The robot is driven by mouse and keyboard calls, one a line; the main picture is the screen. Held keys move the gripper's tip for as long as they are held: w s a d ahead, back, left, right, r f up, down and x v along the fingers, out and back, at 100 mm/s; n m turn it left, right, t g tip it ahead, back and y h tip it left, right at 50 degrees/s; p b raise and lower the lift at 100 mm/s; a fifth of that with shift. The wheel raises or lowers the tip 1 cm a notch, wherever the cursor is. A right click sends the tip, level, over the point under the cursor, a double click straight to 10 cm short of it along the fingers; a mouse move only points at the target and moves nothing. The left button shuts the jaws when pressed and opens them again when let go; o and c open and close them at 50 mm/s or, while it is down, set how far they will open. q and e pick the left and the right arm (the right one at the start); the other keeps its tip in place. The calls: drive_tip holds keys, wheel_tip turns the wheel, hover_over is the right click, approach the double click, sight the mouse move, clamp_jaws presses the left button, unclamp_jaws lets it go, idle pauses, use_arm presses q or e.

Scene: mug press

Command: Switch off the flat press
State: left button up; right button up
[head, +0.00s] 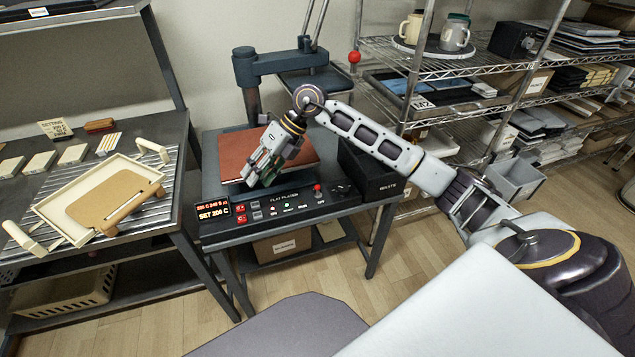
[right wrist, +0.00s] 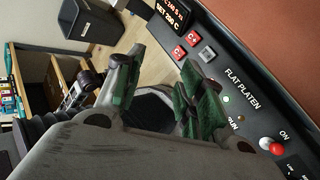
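The flat press (head: 213,190) stands on a dark table in the middle of the head view, with a red-brown pad on its bed. Its sloped front panel, labelled FLAT PLATEN, has a lit display (head: 213,212) reading SET 200 C. A red-tipped switch (head: 317,187) sits at the panel's right; in the right wrist view the red-tipped switch (right wrist: 272,147) is beside the word ON, and a small green light (right wrist: 225,99) glows. My right gripper (head: 262,171) hangs over the panel's left-middle part, left of the switch; its fingers (right wrist: 160,78) are apart and empty. My left gripper is out of view.
A dark WASTE bin (head: 375,172) stands right of the press. A left table holds a cream frame (head: 75,185) on a rack. Wire shelves with mugs (head: 455,35) stand at the right.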

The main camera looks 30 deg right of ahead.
drive_tip(key=d+h, duration=0.4)
drive_tip(key=d, duration=0.5)
wheel_tip(320, 180, up, 2)
drive_tip(key=m+g+h, duration=0.1)
drive_tip(key=m+h, duration=0.1)
drive_tip(key=h, duration=0.1)
hover_over(317, 185)
drive_tip(key=d, duration=0.1)
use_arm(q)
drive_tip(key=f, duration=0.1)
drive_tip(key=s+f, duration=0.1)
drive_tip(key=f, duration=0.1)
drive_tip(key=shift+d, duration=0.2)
use_arm(e)
drive_tip(key=shift+d, duration=0.15)
drive_tip(key=shift+f, duration=0.15)
drive_tip(key=f+b, duration=0.1)
drive_tip(key=f, duration=0.7)
drive_tip(key=a+f+b, duration=0.1)
drive_tip(key=f, duration=0.4)
drive_tip(key=shift+f+b, duration=0.1)
drive_tip(key=shift+b, duration=0.2)
drive_tip(key=shift+f, duration=0.15)
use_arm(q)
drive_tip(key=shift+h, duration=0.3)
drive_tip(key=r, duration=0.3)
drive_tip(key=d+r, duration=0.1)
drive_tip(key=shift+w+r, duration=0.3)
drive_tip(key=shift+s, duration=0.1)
